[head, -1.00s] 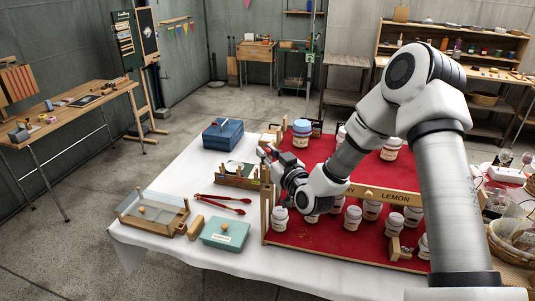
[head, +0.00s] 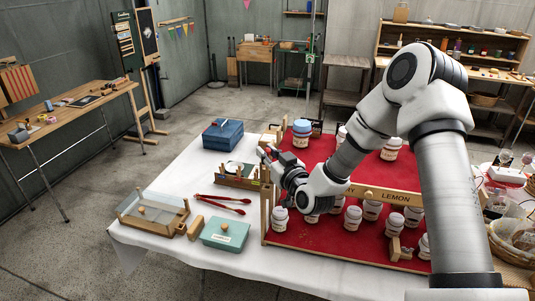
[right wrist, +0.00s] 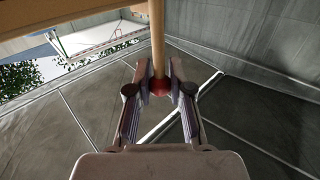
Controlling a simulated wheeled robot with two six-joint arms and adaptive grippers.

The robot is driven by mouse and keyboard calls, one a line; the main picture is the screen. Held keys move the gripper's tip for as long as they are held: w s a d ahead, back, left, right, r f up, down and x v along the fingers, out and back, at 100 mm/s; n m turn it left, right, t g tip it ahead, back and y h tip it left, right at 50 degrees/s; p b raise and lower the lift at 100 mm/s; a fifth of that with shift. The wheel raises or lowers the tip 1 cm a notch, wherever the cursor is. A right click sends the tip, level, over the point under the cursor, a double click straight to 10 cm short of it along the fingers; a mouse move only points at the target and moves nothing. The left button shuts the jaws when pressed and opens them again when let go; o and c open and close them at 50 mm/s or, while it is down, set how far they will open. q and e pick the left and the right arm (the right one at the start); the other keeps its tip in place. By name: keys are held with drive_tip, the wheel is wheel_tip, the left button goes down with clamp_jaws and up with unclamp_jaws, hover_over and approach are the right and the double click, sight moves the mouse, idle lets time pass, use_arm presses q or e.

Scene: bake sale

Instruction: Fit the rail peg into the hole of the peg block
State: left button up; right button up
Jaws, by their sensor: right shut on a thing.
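My right gripper (head: 267,155) is over the table at the left edge of the red display, close to a low wooden stand (head: 232,181). In the right wrist view my right gripper (right wrist: 160,86) is shut on a wooden rod (right wrist: 157,38) with a red round end, which looks like the rail peg. The red end sits between the fingertips and the rod runs up out of the picture. I cannot clearly tell the peg block or its hole in either view. My left gripper is not in view.
The red display (head: 290,236) holds several white jars and a wooden "LEMON" rail (head: 397,197). Bare cloth (head: 180,178) lies left of the tongs.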

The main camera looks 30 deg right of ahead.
drive_tip(key=shift+f+b, duration=1.85)
drive_tip(key=shift+f, duration=0.25)
drive_tip(key=o, duration=0.8)
drive_tip(key=shift+r, duration=0.1)
drive_tip(key=shift+o, duration=0.2)
drive_tip(key=s+a, duration=0.1)
drive_tip(key=s, duration=1.1)
